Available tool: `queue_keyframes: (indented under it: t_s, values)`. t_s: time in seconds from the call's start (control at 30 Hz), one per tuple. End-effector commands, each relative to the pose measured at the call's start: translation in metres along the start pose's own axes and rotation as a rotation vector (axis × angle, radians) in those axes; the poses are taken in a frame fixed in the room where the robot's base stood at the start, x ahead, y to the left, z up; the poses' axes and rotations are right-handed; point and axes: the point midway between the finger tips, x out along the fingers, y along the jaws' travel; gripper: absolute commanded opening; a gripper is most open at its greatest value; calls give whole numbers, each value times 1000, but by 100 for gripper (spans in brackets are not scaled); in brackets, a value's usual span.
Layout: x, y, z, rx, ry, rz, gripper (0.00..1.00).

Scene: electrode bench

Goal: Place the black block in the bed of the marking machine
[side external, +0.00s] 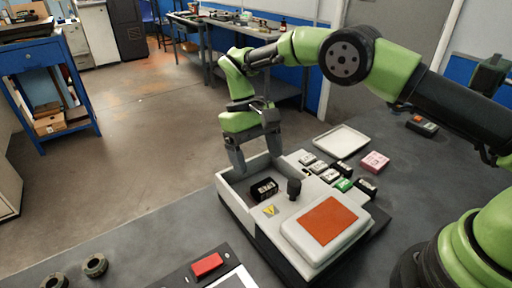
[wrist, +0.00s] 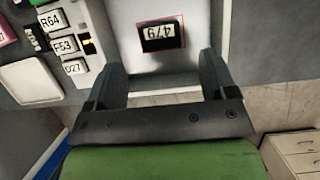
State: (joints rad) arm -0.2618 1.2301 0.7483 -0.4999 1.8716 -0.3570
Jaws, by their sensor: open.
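A black block (side external: 264,189) with a white label lies in the white bed of the marking machine (side external: 236,198). In the wrist view the block (wrist: 161,35) has a label that appears to read 479, upside down, with a thin red outline around it. The bed floor (wrist: 190,15) shows around it. My gripper (side external: 255,162) points down over the back part of the bed, with its fingers apart and nothing between them. In the wrist view my gripper's fingers (wrist: 162,68) lie to the near side of the block, clear of it.
A dark knob (side external: 294,188) and an orange-topped lid (side external: 327,220) are on the machine. Several labelled blocks (side external: 330,175) stand along its right side, with a pink block (side external: 375,162) and an empty white tray (side external: 341,141) beyond. A red button (side external: 207,264) is at the front.

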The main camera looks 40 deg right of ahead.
Motion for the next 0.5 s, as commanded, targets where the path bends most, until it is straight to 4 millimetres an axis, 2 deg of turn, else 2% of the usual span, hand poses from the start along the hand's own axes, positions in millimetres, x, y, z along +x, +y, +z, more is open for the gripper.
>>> queue_keyframes:
  t_s: [0.13, 0.5]
  values:
    - [-12, 0, 0, 1, 1, -1, 78]
    - [-24, 2, 2, 2, 11, -5, 78]
